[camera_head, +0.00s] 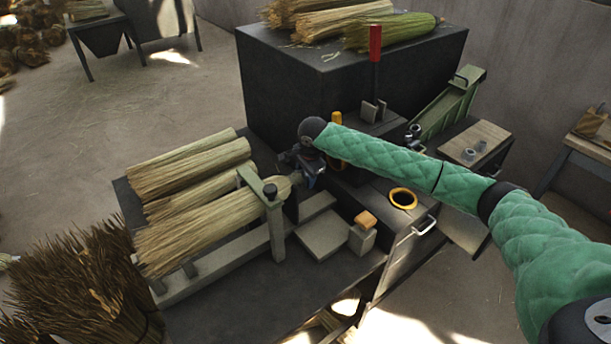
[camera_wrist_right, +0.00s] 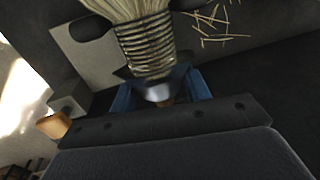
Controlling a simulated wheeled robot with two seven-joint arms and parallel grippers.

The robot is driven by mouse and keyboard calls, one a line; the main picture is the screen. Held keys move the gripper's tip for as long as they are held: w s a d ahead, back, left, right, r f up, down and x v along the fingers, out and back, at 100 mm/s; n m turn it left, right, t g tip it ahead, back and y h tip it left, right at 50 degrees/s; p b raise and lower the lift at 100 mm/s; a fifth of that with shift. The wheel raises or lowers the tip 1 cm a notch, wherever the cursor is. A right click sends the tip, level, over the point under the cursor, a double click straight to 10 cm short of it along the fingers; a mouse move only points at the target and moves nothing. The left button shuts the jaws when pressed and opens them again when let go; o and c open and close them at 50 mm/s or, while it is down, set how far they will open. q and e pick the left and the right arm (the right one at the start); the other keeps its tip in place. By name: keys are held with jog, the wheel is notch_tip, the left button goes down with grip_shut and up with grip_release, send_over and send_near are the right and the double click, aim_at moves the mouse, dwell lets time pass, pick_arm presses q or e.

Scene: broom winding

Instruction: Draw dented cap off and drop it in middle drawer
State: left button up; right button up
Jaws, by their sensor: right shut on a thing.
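My right gripper (camera_head: 309,172) is at the tied end of the broom (camera_head: 200,228) held in the clamp on the bench. In the right wrist view, its blue fingers (camera_wrist_right: 162,94) are shut on the cap (camera_wrist_right: 158,91), a shiny metal piece at the end of the wire-wound neck (camera_wrist_right: 148,45). The cap still appears to meet the neck; its dent cannot be made out. A drawer front with a pale handle (camera_head: 425,225) shows at the bench's right side. Which drawer is the middle one cannot be told. My left gripper is out of view.
A dark block (camera_head: 300,80) with straw bundles stands behind the bench. A red-handled lever (camera_head: 375,45), a yellow-rimmed hole (camera_head: 403,199) and an orange-topped post (camera_head: 365,220) are near my right arm. Loose broom bundles (camera_head: 185,170) lie left of the clamp.

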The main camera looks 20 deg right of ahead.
dwell(0.5)
jog(key=shift+d, duration=0.15)
jog(key=shift+w+d+p, duration=0.3)
jog(key=shift+d, duration=0.55)
jog(key=shift+w+d+p, duration=0.35)
jog(key=shift+d, duration=0.5)
jog(key=shift+w+d+p, duration=0.3)
jog(key=shift+d, duration=0.55)
